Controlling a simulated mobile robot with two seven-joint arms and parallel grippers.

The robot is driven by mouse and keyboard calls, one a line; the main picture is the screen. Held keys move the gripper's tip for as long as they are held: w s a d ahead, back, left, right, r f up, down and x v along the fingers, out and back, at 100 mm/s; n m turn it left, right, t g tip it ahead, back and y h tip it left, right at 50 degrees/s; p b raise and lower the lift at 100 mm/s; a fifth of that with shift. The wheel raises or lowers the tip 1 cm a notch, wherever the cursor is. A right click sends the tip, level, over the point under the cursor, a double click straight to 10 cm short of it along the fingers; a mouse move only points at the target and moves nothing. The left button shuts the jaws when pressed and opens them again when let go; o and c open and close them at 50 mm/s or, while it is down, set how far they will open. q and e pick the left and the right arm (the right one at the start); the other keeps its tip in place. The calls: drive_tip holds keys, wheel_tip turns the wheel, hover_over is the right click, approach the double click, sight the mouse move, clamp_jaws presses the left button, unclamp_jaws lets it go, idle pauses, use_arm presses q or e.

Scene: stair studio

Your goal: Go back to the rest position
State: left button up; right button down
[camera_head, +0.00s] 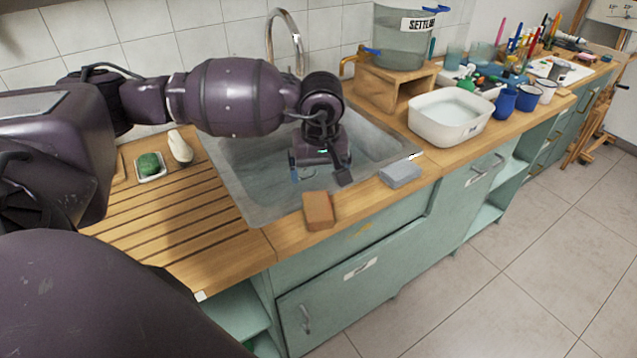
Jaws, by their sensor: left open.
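My left arm comes in from the left and reaches over the metal sink (260,180). My left gripper (318,180) points down over the sink, near its front edge. Its two fingers are apart and nothing shows between them. An orange-brown sponge or block (319,211) lies on the wooden counter's front edge, just below the gripper in the picture and apart from it. My right gripper is not in view.
A grey block (400,174) lies right of the sink, near a white basin (450,115). A tap (285,35) rises behind the sink. A green scrubber (149,164) sits in a dish on the slatted drainboard (165,225). The tiled floor (480,290) in front is clear.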

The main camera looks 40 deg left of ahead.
use_arm(q)
drive_tip(key=shift+r, duration=0.5)
